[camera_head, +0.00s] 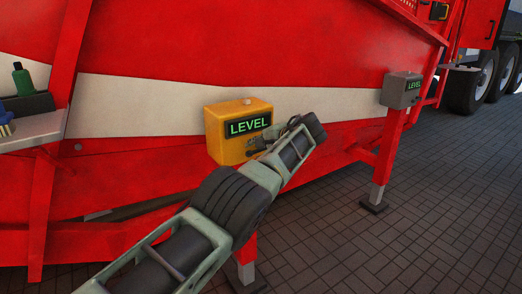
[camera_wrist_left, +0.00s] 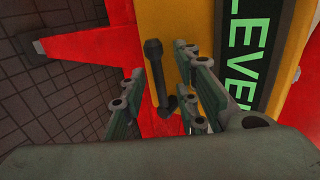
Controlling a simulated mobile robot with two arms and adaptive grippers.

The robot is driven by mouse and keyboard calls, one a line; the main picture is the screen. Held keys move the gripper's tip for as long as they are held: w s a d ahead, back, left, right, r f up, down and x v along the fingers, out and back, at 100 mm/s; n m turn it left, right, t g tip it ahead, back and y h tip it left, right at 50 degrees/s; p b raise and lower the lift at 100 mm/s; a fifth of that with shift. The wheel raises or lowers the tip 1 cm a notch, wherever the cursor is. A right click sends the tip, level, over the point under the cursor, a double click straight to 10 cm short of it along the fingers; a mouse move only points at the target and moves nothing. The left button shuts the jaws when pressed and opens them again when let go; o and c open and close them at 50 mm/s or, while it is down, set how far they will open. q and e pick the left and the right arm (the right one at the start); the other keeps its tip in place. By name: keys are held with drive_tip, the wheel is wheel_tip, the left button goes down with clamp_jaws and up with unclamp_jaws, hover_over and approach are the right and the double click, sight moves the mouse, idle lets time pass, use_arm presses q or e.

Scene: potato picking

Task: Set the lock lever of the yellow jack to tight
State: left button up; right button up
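The yellow jack (camera_head: 228,150) is a yellow box with a green LEVEL display, on a red leg against the red machine. It also shows at the right of the left wrist view (camera_wrist_left: 175,18). The dark lock lever (camera_wrist_left: 157,75) is a short rod with a knobbed end, beside the jack's display face. My left gripper (camera_wrist_left: 158,78) is open, with its fingers on either side of the lever and gaps visible. In the head view my left gripper (camera_head: 260,146) is at the jack's lower right front, partly hidden by my wrist. My right gripper is not in view.
A grey shelf (camera_head: 35,130) holds a green bottle (camera_head: 22,80) at the left. Brick paving (camera_head: 430,220) is clear at the lower right.

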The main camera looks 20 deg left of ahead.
use_arm(q)
drive_tip(key=shift+d+r, duration=0.1)
drive_tip(key=v, duration=1.1)
drive_tip(key=shift+s+d, duration=0.25)
